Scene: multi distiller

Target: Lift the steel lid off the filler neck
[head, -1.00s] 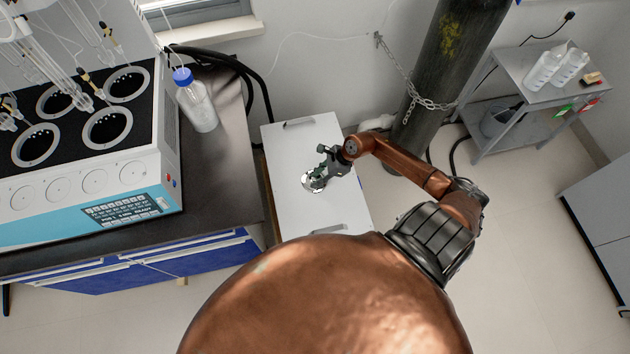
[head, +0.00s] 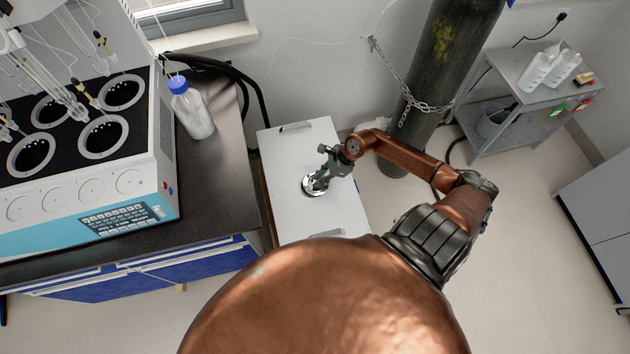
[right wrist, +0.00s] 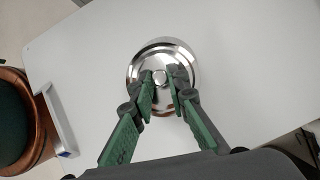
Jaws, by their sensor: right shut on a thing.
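The round, shiny steel lid (head: 309,190) shows on the white top of a low cabinet in the head view. It also shows in the right wrist view (right wrist: 157,46), with a small knob at its middle. My right gripper (head: 321,178) is over the lid. In the right wrist view its green-padded fingers (right wrist: 161,80) stand on both sides of the knob and are shut on it. The filler neck is not visible. I cannot tell whether the lid rests on it or is raised. My left gripper is not in view.
The white cabinet top (head: 283,221) is clear around the lid. A dark bench with a bottle (head: 192,109) and the distiller (head: 95,190) stands left. A chained dark cylinder (head: 440,75) stands behind right. A grey cart (head: 505,100) is farther right.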

